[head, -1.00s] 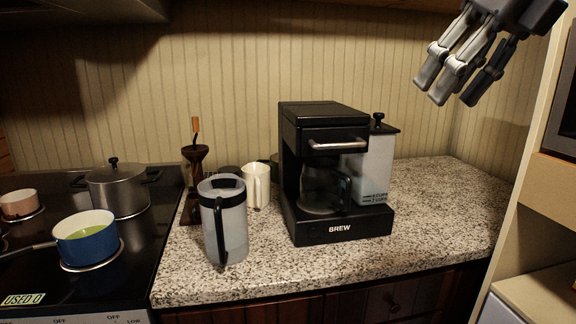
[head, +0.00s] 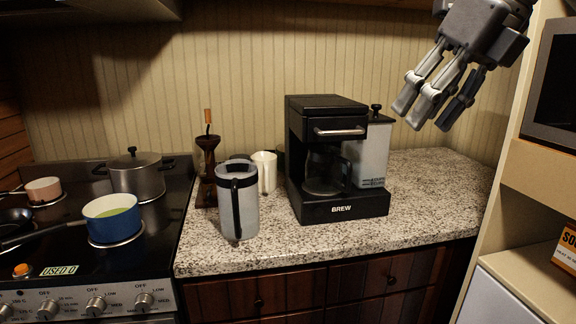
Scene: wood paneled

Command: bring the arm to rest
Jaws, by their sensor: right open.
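My right gripper (head: 430,98) hangs at the upper right of the head view, its fingers pointing down and to the left. It is open and empty, above the right part of the granite counter (head: 430,190). It is apart from the black coffee maker (head: 340,160), which stands upright below and to the left of it. The fingers are clear of everything in view. My left gripper is not in view.
A lidded pitcher (head: 238,200), a white jug (head: 264,172) and a brown grinder (head: 207,170) stand left of the coffee maker. The stove (head: 100,265) holds a blue pot (head: 112,219) and a grey pot (head: 137,176). A shelf unit with a microwave (head: 553,90) borders the right.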

